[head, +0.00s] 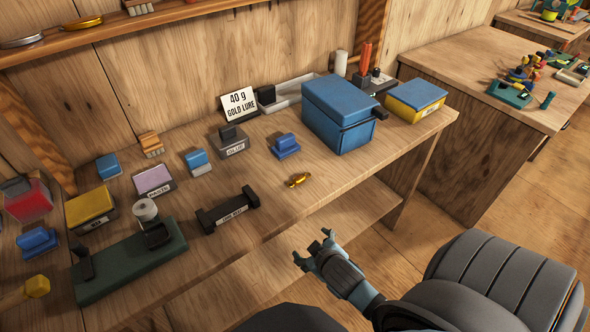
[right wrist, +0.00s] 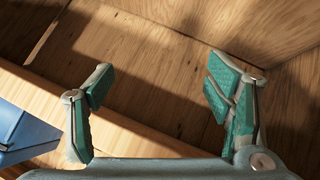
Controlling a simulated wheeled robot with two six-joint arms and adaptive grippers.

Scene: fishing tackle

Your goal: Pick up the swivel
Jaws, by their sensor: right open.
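A small gold-coloured piece (head: 299,180) lies near the front edge of the workbench (head: 275,218) in the head view. It may be the swivel, but it is too small to tell from a lure. My right gripper (head: 312,248) is off the bench's front edge, in front of the gold piece and apart from it. In the right wrist view my right gripper (right wrist: 160,88) has its fingers spread, with only wood behind them. No swivel shows in that view. My left gripper is out of view.
A black holder (head: 228,211) lies left of the gold piece. A blue box (head: 338,112) and small blue block (head: 285,146) stand behind it. A green base with a spool (head: 130,262) is at front left. A sign (head: 239,103) reads "40 g GOLD LURE". Bench around the gold piece is clear.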

